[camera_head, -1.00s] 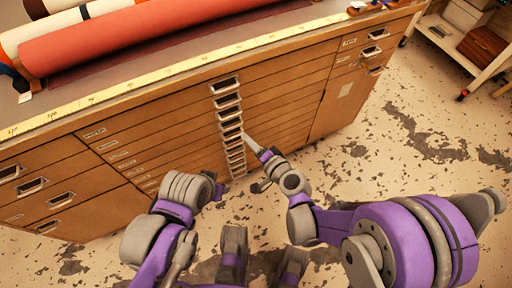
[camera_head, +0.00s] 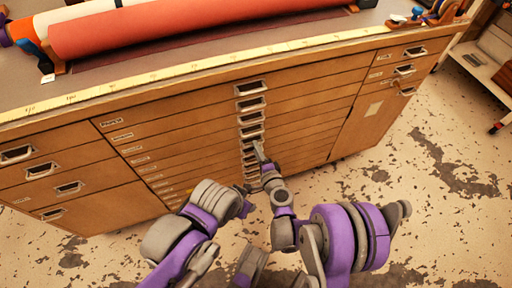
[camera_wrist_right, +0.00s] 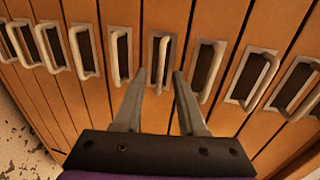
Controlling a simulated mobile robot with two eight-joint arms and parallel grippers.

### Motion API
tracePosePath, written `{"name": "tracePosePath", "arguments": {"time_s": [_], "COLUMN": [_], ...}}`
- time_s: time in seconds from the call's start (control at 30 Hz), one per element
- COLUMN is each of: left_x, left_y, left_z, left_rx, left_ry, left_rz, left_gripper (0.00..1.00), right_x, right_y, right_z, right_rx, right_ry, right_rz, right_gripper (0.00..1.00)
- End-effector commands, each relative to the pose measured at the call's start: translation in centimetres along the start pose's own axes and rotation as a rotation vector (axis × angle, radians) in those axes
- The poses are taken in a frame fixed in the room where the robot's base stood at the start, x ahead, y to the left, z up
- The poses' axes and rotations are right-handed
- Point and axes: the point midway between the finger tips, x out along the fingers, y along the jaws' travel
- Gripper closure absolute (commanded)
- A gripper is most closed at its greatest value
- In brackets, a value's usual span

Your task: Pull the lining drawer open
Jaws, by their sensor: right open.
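The wooden cabinet (camera_head: 210,130) has a middle stack of shallow drawers, all shut, with a column of metal handles. The drawer labels are too small to read, so I cannot tell which is the lining drawer. My right gripper (camera_head: 258,150) is at the lower half of the handle column and covers some handles. In the right wrist view the right gripper (camera_wrist_right: 160,76) is open, its fingers on either side of one drawer handle (camera_wrist_right: 162,60). I cannot tell whether they touch it. My left gripper (camera_head: 244,193) is low, left of the right one; its fingers are unclear.
The cabinet top carries a red roll (camera_head: 200,25) and a yellow measuring strip (camera_head: 190,68) along its front edge. More drawers with handles are at left and right. A shelf cart (camera_head: 485,65) stands at far right. The worn floor (camera_head: 430,180) is open at right.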

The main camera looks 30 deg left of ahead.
Motion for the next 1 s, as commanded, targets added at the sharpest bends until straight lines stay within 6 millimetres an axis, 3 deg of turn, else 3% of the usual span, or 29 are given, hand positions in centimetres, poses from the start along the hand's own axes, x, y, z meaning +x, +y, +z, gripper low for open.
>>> {"name": "tracePosePath", "arguments": {"time_s": [0.17,0.47,0.7,1.0], "left_x": [0.2,0.2,0.2,0.2], "left_y": [0.0,0.0,0.0,0.0], "left_z": [0.1,0.1,0.1,0.1], "left_rx": [0.0,0.0,0.0,0.0], "left_ry": [-0.001,-0.001,-0.001,-0.001], "left_rz": [0.0,0.0,0.0,0.0], "left_gripper": [0.5,0.5,0.5,0.5], "right_x": [1.6,1.9,1.8,1.8], "right_y": [0.0,0.0,0.0,0.0], "right_z": [0.0,0.0,0.0,0.0], "right_rx": [0.0,0.0,0.0,0.0], "right_ry": [-0.001,0.0,0.0,0.0], "right_rz": [0.0,0.0,0.0,0.0], "right_gripper": [0.6,0.6,0.99,1.0]}}
